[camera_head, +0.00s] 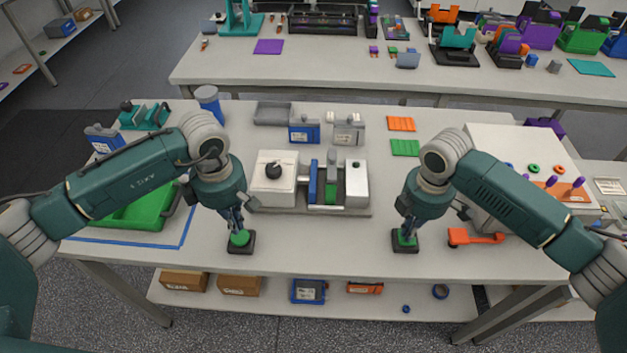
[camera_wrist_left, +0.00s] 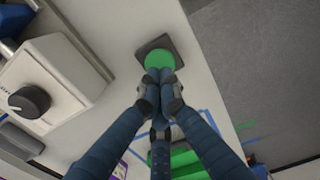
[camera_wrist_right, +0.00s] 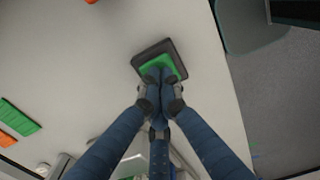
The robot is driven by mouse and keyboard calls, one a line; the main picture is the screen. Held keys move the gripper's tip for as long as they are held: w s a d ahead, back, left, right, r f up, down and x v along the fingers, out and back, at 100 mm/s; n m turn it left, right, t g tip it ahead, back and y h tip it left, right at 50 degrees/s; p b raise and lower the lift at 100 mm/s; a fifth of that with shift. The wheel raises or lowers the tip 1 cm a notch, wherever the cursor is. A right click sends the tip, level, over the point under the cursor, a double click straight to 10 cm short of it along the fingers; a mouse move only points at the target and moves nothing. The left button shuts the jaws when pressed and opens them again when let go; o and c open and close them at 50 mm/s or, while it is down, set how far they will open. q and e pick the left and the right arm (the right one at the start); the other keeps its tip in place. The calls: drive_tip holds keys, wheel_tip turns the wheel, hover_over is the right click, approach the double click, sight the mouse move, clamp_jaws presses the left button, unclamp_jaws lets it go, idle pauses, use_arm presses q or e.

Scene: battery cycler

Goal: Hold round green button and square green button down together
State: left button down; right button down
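The round green button (camera_head: 240,238) sits on a dark square base near the table's front edge, left of centre. My left gripper (camera_head: 238,229) is shut and empty, its fingertips at the top of this button; in the left wrist view the button (camera_wrist_left: 160,59) is partly covered by the fingertips. The square green button (camera_head: 404,239) sits on a similar dark base to the right. My right gripper (camera_head: 406,230) is shut and empty, its fingertips over the square button (camera_wrist_right: 157,65), which they partly cover. I cannot tell how far either button is pressed.
A battery cycler fixture (camera_head: 312,212) with a black knob stands behind and between the grippers. A green tray (camera_head: 135,217) is at the left. An orange part (camera_head: 476,238) lies right of the square button. The table front between the buttons is clear.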

sight(240, 236)
use_arm(q)
drive_tip(key=shift+f, duration=0.1)
use_arm(e)
drive_tip(key=shift+s+f, duration=0.15)
use_arm(q)
drive_tip(key=shift+f, duration=1.9)
idle(1.1)
idle(2.2)
use_arm(e)
drive_tip(key=shift+r, duration=3.65)
